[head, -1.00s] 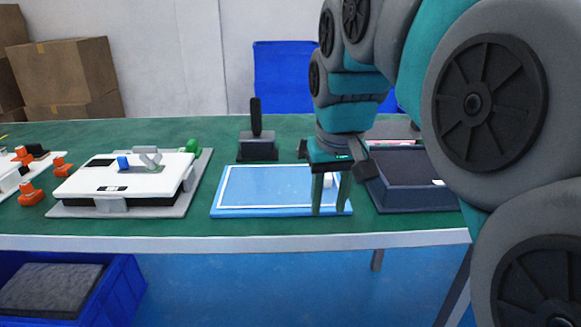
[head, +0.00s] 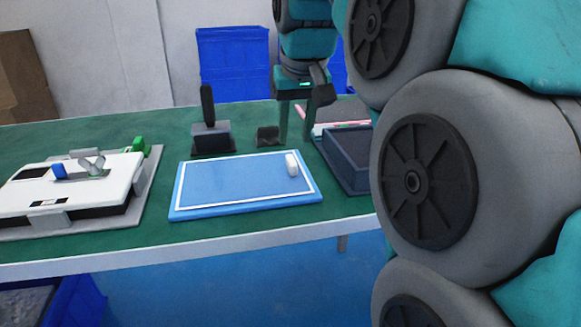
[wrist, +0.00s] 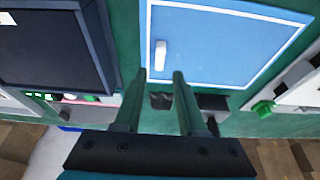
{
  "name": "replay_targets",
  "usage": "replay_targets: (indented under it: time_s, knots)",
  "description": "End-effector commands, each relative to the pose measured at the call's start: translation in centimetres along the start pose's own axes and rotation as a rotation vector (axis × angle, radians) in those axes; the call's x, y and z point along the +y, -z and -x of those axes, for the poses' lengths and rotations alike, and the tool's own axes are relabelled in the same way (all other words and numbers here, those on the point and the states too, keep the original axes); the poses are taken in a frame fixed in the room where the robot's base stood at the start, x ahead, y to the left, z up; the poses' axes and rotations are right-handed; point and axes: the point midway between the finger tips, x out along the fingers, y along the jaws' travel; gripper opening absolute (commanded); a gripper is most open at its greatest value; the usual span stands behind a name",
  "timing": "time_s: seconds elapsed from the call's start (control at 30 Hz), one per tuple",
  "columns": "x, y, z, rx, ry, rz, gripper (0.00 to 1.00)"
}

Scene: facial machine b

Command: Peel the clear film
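A flat blue panel (head: 240,182) with a white border line lies on the green table; it also shows in the wrist view (wrist: 220,40). I cannot make out a clear film apart from the panel's surface. A small white piece (head: 291,164) lies on the panel near its right edge, and in the wrist view (wrist: 160,54) it is just beyond my fingertips. My gripper (head: 294,138) is at the panel's far right side, pointing down. In the wrist view my gripper (wrist: 160,74) has its fingers apart with nothing held.
A dark open tray (head: 349,158) stands right of the panel. A small black block (head: 268,136) and a black stand with an upright handle (head: 210,128) are behind it. A white device (head: 75,187) sits at left. Blue bins (head: 233,65) stand behind the table.

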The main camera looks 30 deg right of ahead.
Motion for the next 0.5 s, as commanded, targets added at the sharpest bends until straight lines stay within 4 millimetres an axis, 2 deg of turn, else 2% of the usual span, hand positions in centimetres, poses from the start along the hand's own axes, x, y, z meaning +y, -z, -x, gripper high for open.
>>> replay_targets:
  time_s: [0.03,0.2,0.5]
  knots:
    - [0.0,-0.2,-1.0,-0.003,0.000,0.000,0.40]
    - [0.0,-0.2,-3.3,-0.004,0.000,0.000,0.40]
    - [0.0,-0.2,-6.5,-0.003,0.000,0.000,0.40]
